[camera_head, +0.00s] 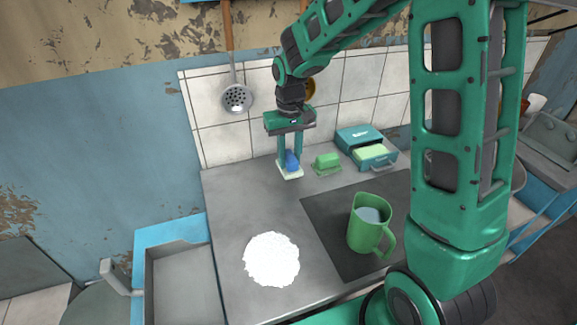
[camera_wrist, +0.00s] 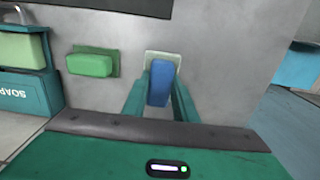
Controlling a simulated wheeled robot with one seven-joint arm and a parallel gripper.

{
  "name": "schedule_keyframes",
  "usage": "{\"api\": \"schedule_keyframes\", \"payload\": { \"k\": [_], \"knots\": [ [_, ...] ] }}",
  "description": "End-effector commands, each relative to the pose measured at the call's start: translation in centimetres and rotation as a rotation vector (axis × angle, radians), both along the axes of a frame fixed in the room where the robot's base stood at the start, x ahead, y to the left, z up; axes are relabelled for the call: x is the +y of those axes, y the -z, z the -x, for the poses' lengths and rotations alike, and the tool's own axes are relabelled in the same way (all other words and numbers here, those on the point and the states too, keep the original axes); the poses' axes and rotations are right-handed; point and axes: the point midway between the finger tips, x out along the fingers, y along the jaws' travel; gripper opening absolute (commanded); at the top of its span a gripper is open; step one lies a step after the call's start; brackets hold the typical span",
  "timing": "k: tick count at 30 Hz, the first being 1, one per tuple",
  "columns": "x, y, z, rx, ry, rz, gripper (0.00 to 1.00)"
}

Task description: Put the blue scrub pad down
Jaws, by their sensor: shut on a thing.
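The blue scrub pad (camera_wrist: 159,83) is between the two fingers of my gripper (camera_wrist: 160,95) in the wrist view. The head view shows the blue pad (camera_head: 292,161) between the fingertips of my gripper (camera_head: 291,165), low at the back left of the counter. A pale, flat piece (camera_head: 291,175) lies directly under or against the pad. I cannot tell whether the pad touches it or the counter. My gripper points down and is shut on the blue pad.
A green sponge (camera_head: 327,162) sits just right of the pad. A teal soap box (camera_head: 365,146) stands behind it. A green jug (camera_head: 369,224) with pale liquid stands on the dark hob (camera_head: 325,213). A white patch (camera_head: 271,259) lies on the front counter. The counter's left (camera_head: 231,205) is clear.

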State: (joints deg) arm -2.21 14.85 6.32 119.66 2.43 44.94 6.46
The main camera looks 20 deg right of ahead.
Motion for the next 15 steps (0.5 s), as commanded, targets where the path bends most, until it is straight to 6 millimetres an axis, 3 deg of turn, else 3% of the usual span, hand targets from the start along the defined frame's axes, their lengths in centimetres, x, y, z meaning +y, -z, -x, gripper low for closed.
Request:
{"api": "schedule_keyframes", "payload": {
  "k": [7,15],
  "knots": [
    [0.0,3.2,0.1,0.003,0.0,0.0,0.0],
    [0.0,3.4,0.0,0.001,0.001,0.0,0.0]
  ]
}}
